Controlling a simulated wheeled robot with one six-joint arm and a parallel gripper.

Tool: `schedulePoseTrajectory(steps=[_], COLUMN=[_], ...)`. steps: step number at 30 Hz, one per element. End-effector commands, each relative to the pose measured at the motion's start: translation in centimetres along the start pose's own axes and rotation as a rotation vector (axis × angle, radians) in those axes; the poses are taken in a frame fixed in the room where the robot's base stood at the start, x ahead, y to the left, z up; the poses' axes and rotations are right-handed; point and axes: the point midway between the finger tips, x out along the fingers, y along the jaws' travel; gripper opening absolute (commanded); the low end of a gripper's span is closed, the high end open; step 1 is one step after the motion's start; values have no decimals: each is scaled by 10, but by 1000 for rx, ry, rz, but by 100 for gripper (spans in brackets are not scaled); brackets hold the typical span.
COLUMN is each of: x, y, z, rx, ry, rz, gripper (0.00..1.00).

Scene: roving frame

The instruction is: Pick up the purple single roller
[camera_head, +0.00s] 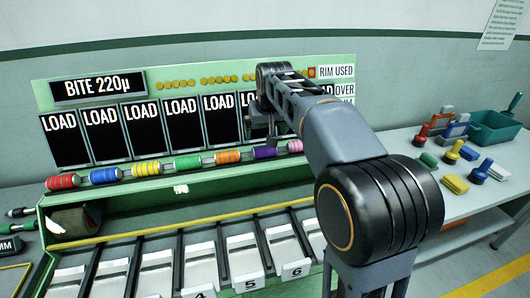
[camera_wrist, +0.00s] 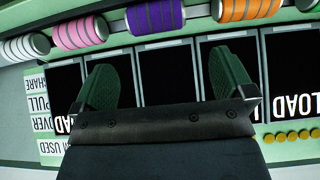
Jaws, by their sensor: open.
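The purple single roller (camera_head: 264,152) lies in a row of coloured rollers on the green ledge of the machine, between the orange and pink ones. It also shows at the top of the wrist view (camera_wrist: 155,15). My gripper (camera_head: 268,132) is just above and behind the purple roller in the head view, partly hidden by my arm. In the wrist view my gripper (camera_wrist: 163,66) has its two green fingers wide apart with nothing between them. The purple roller lies beyond the fingertips, roughly in line with the gap, and they appear apart from it.
The orange roller (camera_head: 227,157) and pink roller (camera_head: 295,146) sit close on either side. Black LOAD panels (camera_head: 181,122) stand behind the row. White numbered trays (camera_head: 242,258) lie in front. A side bench (camera_head: 464,203) at right holds stamps, blocks and a teal bin (camera_head: 494,127).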

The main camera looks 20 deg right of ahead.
Motion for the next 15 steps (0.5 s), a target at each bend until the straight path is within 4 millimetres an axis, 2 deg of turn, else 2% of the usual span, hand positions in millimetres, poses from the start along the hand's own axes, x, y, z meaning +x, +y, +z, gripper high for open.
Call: schedulePoseTrajectory(steps=[1,6,15], x=[10,33,51], y=[0,1,2], z=[1,0,1], rx=[1,1,2], ry=[-4,-2,-1], rz=[0,1,1], gripper=[100,100,100])
